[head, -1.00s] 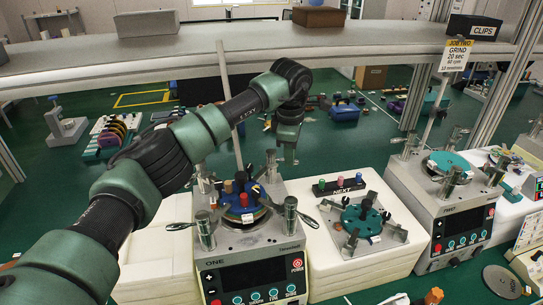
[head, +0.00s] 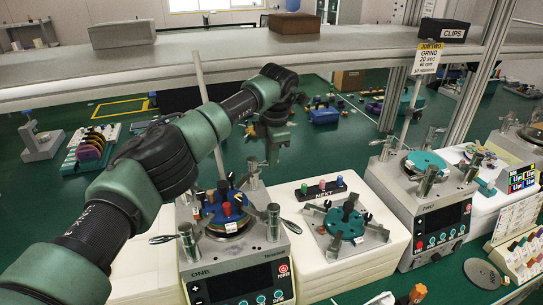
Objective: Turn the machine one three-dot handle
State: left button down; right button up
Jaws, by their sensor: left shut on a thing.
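Machine one (head: 235,268), a grey box with a dark screen and the label ONE, stands at the front centre. Its top holds a round blue disc with coloured knobs (head: 227,210) between upright metal clamp posts. A front left lever handle (head: 162,240) and a front right lever handle (head: 291,226) stick out. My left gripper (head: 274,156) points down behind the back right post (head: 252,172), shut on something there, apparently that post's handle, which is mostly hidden. The dot marks are too small to read. My right gripper is not in view.
A white block with a teal fixture (head: 344,222) and a NEXT rack (head: 322,188) stands right of machine one. Machine two (head: 430,220) is farther right. A long grey shelf (head: 250,62) crosses above, with a thin upright rod (head: 200,80) behind machine one.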

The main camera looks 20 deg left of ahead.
pick_arm(q)
jog(key=c, duration=1.4)
grip_release()
jog(key=shift+r+b, duration=0.4)
jog(key=shift+r, duration=0.15)
jog(key=r, duration=0.2)
jog(key=r+b, duration=0.1)
jog(key=r, duration=0.1)
jog(key=s+d+r, duration=0.1)
jog(key=r, duration=0.1)
jog(key=shift+s+r+b, duration=0.1)
jog(key=shift+r+b, duration=0.15)
jog(key=shift+b, duration=0.05)
jog(key=shift+a, duration=0.1)
